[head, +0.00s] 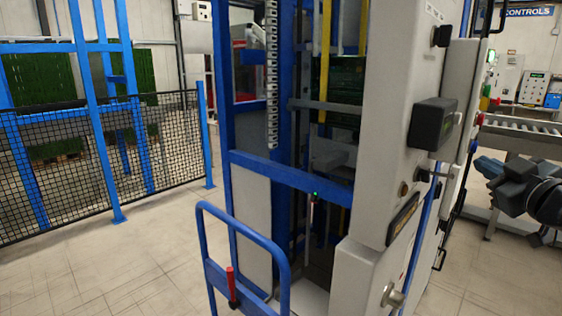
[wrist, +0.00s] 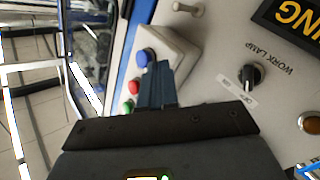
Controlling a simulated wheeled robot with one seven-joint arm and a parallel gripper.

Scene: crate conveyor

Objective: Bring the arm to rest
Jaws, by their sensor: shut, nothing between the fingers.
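My gripper (head: 480,166) is at the right edge of the head view, on my dark grey arm, beside the pale control cabinet (head: 400,100). In the wrist view my gripper (wrist: 158,68) has its two bluish fingers together with nothing between them. The fingertips point at a pale button box with a blue button (wrist: 145,57), a red button (wrist: 133,87) and a green button (wrist: 127,106). The fingers overlap part of this box in the picture. I cannot tell whether they touch it.
A black knob (wrist: 252,76) labelled WORK LAMP and an amber round fitting (wrist: 311,122) are on the panel. A blue rail (head: 280,262) with a red handle (head: 231,285) stands in front. A roller conveyor (head: 520,128) runs behind my arm. The floor at left is clear up to a mesh fence (head: 100,160).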

